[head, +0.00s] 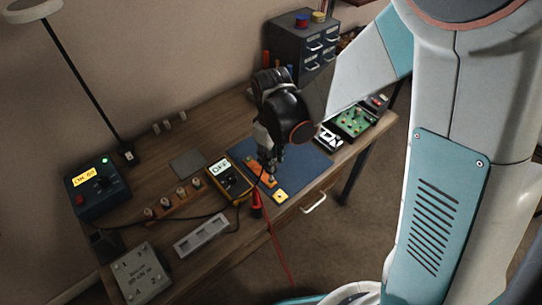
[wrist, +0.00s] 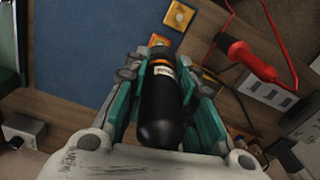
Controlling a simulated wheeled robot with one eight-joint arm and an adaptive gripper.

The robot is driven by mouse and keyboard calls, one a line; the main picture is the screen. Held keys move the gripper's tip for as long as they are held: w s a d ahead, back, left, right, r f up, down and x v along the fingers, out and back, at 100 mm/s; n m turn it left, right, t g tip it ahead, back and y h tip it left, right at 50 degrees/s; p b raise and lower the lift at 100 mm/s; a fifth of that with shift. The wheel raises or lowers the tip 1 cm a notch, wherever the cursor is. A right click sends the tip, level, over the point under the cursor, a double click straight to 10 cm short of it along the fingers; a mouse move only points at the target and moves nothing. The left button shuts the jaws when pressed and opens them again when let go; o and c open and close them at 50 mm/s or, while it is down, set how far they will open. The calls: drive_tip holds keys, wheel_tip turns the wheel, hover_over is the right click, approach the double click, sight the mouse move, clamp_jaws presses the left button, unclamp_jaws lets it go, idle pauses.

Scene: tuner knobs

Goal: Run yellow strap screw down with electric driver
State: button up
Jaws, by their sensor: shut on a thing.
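My gripper (head: 266,150) is shut on a black electric driver (wrist: 158,110) with an orange band and a pale label. In the wrist view (wrist: 160,85) the fingers lie along both sides of its body. The yellow strap (head: 280,196) is a small square plate with a dark spot in its middle, near the blue mat's front edge. It also shows in the wrist view (wrist: 179,16), beyond the driver's far end. An orange piece (head: 264,171) lies beside the driver's lower end. The driver's bit is hidden, and I cannot tell whether it touches anything.
The blue mat (head: 303,165) lies on a wooden bench. A yellow multimeter (head: 228,178) stands left of it. A red-handled tool (wrist: 246,60) with a cable is near the front edge. A green circuit board (head: 353,121) is at right, grey drawers (head: 293,46) behind.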

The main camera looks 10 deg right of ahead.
drive_tip(key=shift+f+b, duration=0.55)
drive_tip(key=shift+b, duration=0.55)
idle(2.3)
drive_tip(key=shift+r, duration=0.1)
drive_tip(key=shift+r+p, duration=1.8)
drive_tip(key=shift+r, duration=0.65)
drive_tip(key=shift+a, duration=0.1)
